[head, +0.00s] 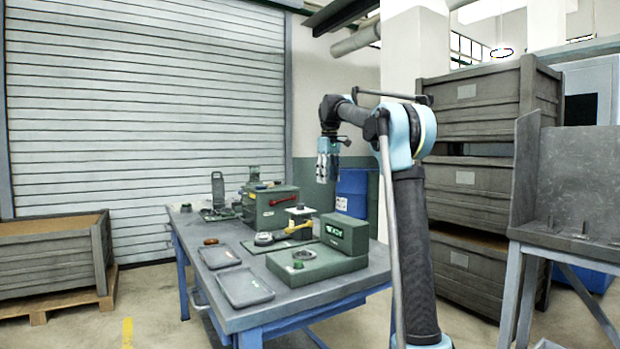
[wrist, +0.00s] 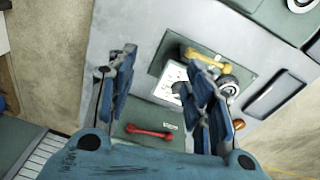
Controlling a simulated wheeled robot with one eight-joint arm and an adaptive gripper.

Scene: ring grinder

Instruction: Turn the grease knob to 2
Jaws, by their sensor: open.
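My gripper (head: 327,165) hangs above the back of the workbench, pointing down, clear of everything on it. In the wrist view my gripper (wrist: 160,65) has its two blue fingers spread apart with nothing between them held. I cannot tell for sure which part is the grease knob, and no numbers are readable. A white-topped block (wrist: 172,82) shows between the fingers in the wrist view; a similar block (head: 300,213) stands mid-bench in the head view. A round dark-rimmed part (wrist: 228,86) lies just beyond the right finger, partly hidden by it.
The bench (head: 232,318) also holds a green box (head: 270,207), a red handle (head: 284,200), a yellow handle (head: 298,229), a lettered green housing (head: 345,233), a low green base (head: 320,270) and a grey tray (head: 244,287). Stacked crates (head: 475,190) stand to the right.

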